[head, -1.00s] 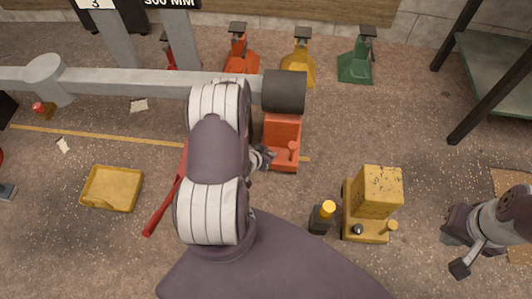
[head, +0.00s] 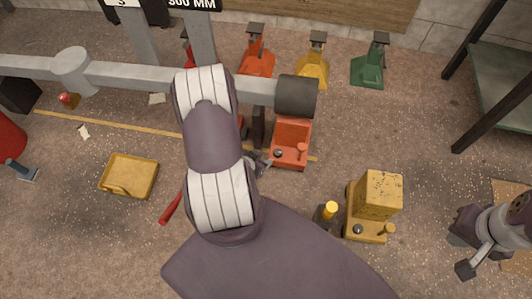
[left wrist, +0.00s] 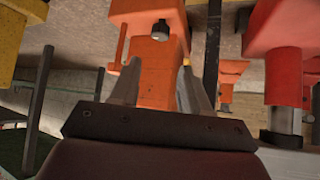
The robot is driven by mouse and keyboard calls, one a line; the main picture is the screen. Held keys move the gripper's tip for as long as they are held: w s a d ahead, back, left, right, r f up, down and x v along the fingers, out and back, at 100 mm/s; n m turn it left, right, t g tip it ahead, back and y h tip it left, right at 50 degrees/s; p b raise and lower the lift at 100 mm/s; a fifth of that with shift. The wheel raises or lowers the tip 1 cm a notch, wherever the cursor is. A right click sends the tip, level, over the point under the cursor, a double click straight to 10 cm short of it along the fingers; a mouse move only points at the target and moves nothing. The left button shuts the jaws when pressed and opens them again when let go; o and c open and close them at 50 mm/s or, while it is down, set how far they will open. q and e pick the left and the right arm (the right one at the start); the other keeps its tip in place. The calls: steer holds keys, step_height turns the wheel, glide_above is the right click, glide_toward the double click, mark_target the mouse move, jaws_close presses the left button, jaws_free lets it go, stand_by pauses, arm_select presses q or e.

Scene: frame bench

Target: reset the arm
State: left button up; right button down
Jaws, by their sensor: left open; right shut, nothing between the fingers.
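My left gripper (head: 258,163) is at the left side of an orange jack (head: 291,145) and is mostly hidden by my forearm in the head view. In the left wrist view its two fingers (left wrist: 160,88) are apart. The orange body with a dark knob (left wrist: 150,50) shows beyond and between them; I cannot tell if they touch it. My right gripper (head: 472,252) is shut and empty at the right edge, above the floor.
A yellow jack (head: 376,195) and a dark bottle with a yellow cap (head: 328,212) stand between the arms. A grey beam with a dark round end (head: 297,96) spans above the orange jack. A yellow tray (head: 130,176) and red bar (head: 171,208) lie left. Coloured stands line the back.

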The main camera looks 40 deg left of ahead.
stand_by(0.5)
arm_select(q)
steer(key=s+d+f+n+g+h, duration=0.1)
steer(key=s+d+f+n+g, duration=0.15)
steer(key=s+g, duration=0.35)
step_height(320, 180, up, 22)
steer(key=g, duration=0.5)
steer(key=w+d+r+m+t+p, duration=0.2)
steer(key=d+r, duration=0.4)
steer(key=r, duration=0.5)
steer(key=w+d+r+m+t+p, duration=0.1)
steer(key=w+d+r+m+p, duration=0.15)
steer(key=d+r, duration=0.65)
step_height(320, 180, up, 37)
steer(key=a+n+p, duration=0.1)
steer(key=a+p, duration=0.1)
steer(key=p, duration=3.3)
steer(key=shift+a+f+y, duration=0.2)
steer(key=shift+a+y, duration=0.1)
steer(key=shift+a, duration=0.05)
